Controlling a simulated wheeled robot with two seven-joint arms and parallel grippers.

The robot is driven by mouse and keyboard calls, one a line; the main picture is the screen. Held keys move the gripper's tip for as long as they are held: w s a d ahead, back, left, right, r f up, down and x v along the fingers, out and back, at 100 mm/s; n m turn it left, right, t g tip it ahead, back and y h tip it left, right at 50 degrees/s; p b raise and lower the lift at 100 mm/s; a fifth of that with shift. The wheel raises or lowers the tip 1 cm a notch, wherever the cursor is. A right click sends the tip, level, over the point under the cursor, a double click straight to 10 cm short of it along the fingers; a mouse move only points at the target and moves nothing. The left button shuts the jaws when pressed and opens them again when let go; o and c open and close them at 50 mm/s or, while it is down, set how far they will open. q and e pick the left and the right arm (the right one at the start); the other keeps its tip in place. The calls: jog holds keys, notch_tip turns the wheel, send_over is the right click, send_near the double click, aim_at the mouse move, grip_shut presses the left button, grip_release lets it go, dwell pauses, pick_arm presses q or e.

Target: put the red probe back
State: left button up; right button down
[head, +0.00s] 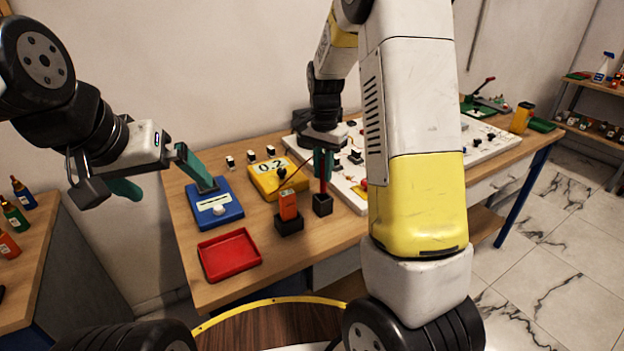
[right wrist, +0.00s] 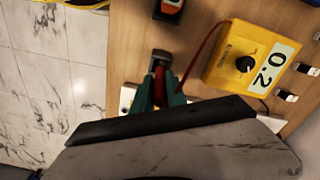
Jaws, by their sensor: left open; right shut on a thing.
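The red probe (head: 323,184) is held upright in my right gripper (head: 323,163), whose green fingers are shut on it. Its lower end meets the top of a small black holder (head: 322,206); I cannot tell how deep it sits. In the right wrist view the probe (right wrist: 161,84) shows between the fingertips (right wrist: 160,88), with the holder (right wrist: 160,56) just beyond. A red lead runs from the probe to the yellow meter (head: 265,185), which reads 0.2 and also shows in the wrist view (right wrist: 230,60). My left gripper (head: 165,190) is open and empty, near the blue device.
An orange item (head: 288,204) stands in another black holder (head: 288,225) left of the probe's holder. The blue device (head: 228,213) and an empty red tray (head: 230,258) lie further left. A white panel (head: 350,196) with switches is at the right. Bottles stand on a side table.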

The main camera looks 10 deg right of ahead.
aim_at(323, 187)
jog(key=shift+f, duration=2.7)
jog(key=shift+f, duration=0.15)
jog(key=c, duration=1.3)
grip_release()
jog(key=shift+c, duration=0.2)
notch_tip(323, 187, up, 12)
jog(key=shift+r, duration=0.2)
jog(key=s+a+r+n+t+y, duration=0.1)
jog(key=s+r+n+t, duration=0.2)
jog(key=s, duration=0.9)
jog(key=s+a+r+n+t+y, duration=0.1)
jog(key=s+r+n+t, duration=0.2)
jog(key=s, duration=0.9)
notch_tip(323, 187, up, 4)
jog(key=n, duration=0.3)
